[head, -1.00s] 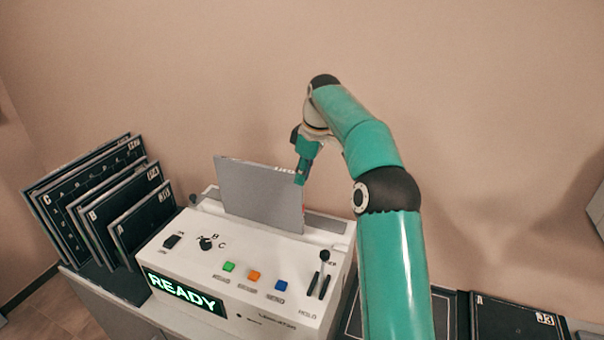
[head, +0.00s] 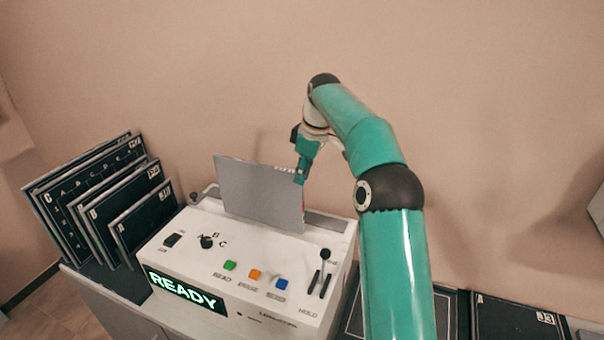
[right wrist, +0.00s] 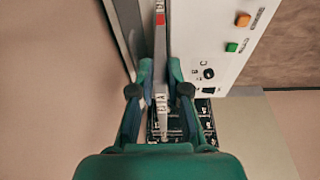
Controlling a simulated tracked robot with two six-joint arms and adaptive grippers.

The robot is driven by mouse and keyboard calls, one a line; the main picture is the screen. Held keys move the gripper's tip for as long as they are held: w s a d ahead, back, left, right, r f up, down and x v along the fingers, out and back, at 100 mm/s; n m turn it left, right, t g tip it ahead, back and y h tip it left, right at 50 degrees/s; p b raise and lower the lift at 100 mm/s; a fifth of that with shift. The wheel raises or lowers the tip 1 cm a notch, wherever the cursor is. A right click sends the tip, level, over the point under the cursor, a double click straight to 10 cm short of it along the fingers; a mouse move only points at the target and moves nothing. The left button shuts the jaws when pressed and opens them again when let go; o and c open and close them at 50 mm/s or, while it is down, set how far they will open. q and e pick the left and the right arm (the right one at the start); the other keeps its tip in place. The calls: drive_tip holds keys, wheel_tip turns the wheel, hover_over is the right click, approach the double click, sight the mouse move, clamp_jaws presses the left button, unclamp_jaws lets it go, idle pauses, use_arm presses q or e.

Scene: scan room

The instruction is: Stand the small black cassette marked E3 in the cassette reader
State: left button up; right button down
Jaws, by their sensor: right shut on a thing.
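My right gripper (head: 302,172) is shut on the upper right edge of a thin cassette (head: 258,194). The cassette's plain grey face is toward the head camera, and its marking cannot be read there. It is upright, with its lower edge at the slot on top of the white cassette reader (head: 190,240); how deep it sits cannot be told. In the right wrist view the cassette's narrow edge (right wrist: 160,50), with a red patch and small unreadable lettering, runs between the fingers (right wrist: 160,80). The reader's display (head: 185,292) shows READY. My left gripper is out of view.
Several black cassettes (head: 130,220) lean in a rack left of the reader. More dark plates (head: 510,318) lie flat at the lower right, partly behind my right arm. The reader's front has coloured buttons (head: 254,274), a knob and a lever (head: 325,256). The wall is behind.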

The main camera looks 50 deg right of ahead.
sight(303, 208)
drive_tip(key=shift+s+f+b, duration=0.1)
drive_tip(key=shift+f+b, duration=4.2)
drive_tip(key=shift+f, duration=1.4)
drive_tip(key=c, duration=1.1)
unclamp_jaws()
drive_tip(key=shift+f, duration=0.15)
drive_tip(key=shift+r, duration=0.4)
drive_tip(key=shift+v, duration=3.4)
